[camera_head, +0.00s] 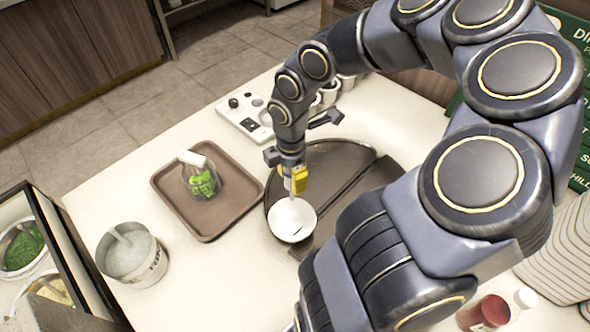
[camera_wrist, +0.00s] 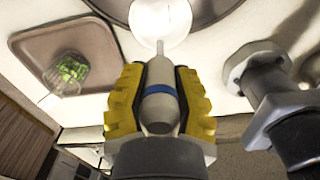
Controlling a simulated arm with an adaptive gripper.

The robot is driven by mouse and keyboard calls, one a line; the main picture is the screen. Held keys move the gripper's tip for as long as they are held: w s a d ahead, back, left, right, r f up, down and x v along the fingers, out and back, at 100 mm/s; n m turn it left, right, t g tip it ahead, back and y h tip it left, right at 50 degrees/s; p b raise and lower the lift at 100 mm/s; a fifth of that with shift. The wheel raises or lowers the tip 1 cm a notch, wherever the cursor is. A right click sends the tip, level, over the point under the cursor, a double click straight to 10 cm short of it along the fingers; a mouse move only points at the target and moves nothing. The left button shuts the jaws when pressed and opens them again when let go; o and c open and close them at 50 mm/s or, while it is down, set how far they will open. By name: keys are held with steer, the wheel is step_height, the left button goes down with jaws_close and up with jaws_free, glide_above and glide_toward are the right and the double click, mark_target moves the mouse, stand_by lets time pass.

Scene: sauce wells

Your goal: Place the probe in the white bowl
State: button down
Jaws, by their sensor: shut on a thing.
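The white bowl (camera_head: 291,221) stands on the dark oval tray. In the wrist view the bowl (camera_wrist: 160,24) is at the top centre. My gripper (camera_head: 296,180), with yellow fingers, is above the bowl's far edge. In the wrist view my gripper (camera_wrist: 160,95) is shut on the probe (camera_wrist: 159,108), a white body with a blue band. The probe's thin tip points toward the bowl. I cannot tell whether the tip is inside the bowl or only above it.
A brown tray (camera_head: 172,183) with a clear cup of green stuff (camera_head: 203,184) stands left. A metal bucket (camera_head: 152,268) stands at the front left. The dark oval tray (camera_head: 345,155) lies under the bowl. A white panel with knobs (camera_head: 232,112) and several cups are behind. Red (camera_head: 497,308) and white bottles stand front right.

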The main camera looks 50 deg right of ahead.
mark_target(292, 200)
steer(key=shift+f, duration=5.9)
steer(key=c, duration=0.8)
jaws_free()
steer(key=shift+r, duration=0.35)
step_height(292, 200, up, 6)
steer(key=m+h, duration=0.2)
steer(key=m, duration=0.1)
steer(key=shift+r+g, duration=0.15)
steer(key=shift+g, duration=0.25)
steer(key=a+r+m, duration=0.1)
steer(key=r, duration=0.1)
steer(key=s+r+m, duration=0.1)
steer(key=r, duration=0.1)
steer(key=a+r+m+h, duration=0.1)
steer(key=r+m, duration=0.1)
steer(key=shift+s+a+r+g, duration=0.1)
steer(key=shift+s+a+g, duration=0.2)
steer(key=shift+s+a, duration=0.1)
steer(key=s+a+r+m+y, duration=0.3)
steer(key=s+a+r+m, duration=0.5)
steer(key=a, duration=0.6)
steer(key=shift+s+r, duration=0.85)
steer(key=shift+r, duration=0.05)
